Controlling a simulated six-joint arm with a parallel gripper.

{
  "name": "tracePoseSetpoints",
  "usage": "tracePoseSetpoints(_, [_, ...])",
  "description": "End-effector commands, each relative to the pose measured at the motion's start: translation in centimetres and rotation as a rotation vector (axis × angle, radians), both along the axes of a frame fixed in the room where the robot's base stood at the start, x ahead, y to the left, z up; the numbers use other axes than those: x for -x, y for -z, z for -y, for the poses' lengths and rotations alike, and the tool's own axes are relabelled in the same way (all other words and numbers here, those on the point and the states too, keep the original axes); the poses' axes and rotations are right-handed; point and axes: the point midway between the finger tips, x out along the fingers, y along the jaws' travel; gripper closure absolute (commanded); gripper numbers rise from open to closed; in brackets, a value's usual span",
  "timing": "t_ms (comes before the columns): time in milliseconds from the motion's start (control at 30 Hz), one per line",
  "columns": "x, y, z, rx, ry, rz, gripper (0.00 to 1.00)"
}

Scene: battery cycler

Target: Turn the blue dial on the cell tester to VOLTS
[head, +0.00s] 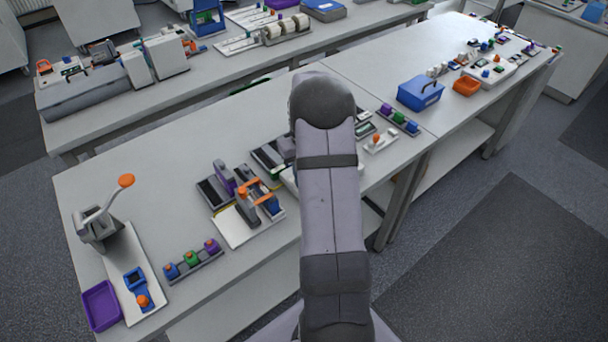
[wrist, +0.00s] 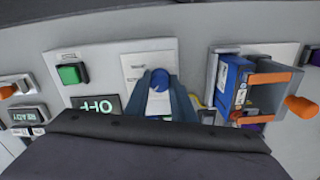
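The blue dial (wrist: 160,79) sits on the pale face of the cell tester (wrist: 124,57) in the wrist view. My gripper (wrist: 161,88) has its two dark blue-grey fingers on either side of the dial, with a pale strip visible between them. I cannot tell whether they touch the dial. The tester's display (wrist: 95,105) reads OFF, upside down in this view. The label beside the dial is too small to read. In the head view my arm hides the dial, the gripper and most of the tester.
A green button (wrist: 72,74) is left of the dial in the wrist view. A blue holder with orange parts (wrist: 233,82) stands close on its right. A small display (wrist: 28,115) reads READY at far left. In the head view, a lever press (head: 98,226) stands at the bench's left end.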

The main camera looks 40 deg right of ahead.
Motion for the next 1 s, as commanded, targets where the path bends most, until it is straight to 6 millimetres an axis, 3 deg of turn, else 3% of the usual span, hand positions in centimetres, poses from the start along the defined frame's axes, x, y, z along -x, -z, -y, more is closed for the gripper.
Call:
tracePoseSetpoints(67, [0.00,-0.02,0.00,0.000,0.000,0.000,1.00])
tracePoseSetpoints(467, [-0.02,-0.04,0.00,0.000,0.054,0.000,1.00])
tracePoseSetpoints(1000, [-0.07,-0.07,0.01,0.000,0.438,0.001,1.00])
